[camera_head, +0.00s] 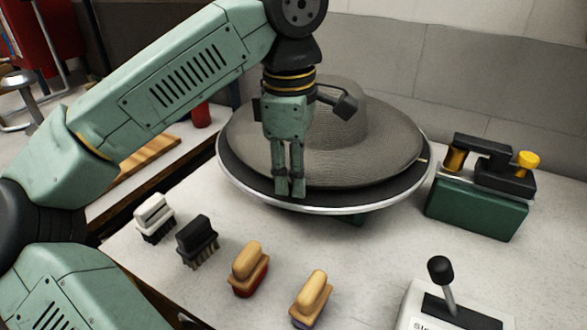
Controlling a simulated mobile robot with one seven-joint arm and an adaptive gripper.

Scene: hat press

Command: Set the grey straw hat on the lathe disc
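The grey straw hat (385,138) lies crown up on the round lathe disc. Its wide brim covers most of the disc. The disc (243,184) has a dark top and a pale metal rim, which shows along the left and front. The hat appears to sit off toward the back right, with more of the dark top bare at the front left. My gripper (289,188) points down at the brim's front-left edge. Its two fingers are close together, with a narrow gap. Their tips overlap the brim and disc rim in the view, so I cannot tell whether the brim is between them.
Several brushes stand in front of the disc: white (154,216), black (197,241) and two with wooden handles (248,267) (312,297). A green device (478,208) stands at the right. A black-knobbed lever (443,285) is at the front right. A wall is behind.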

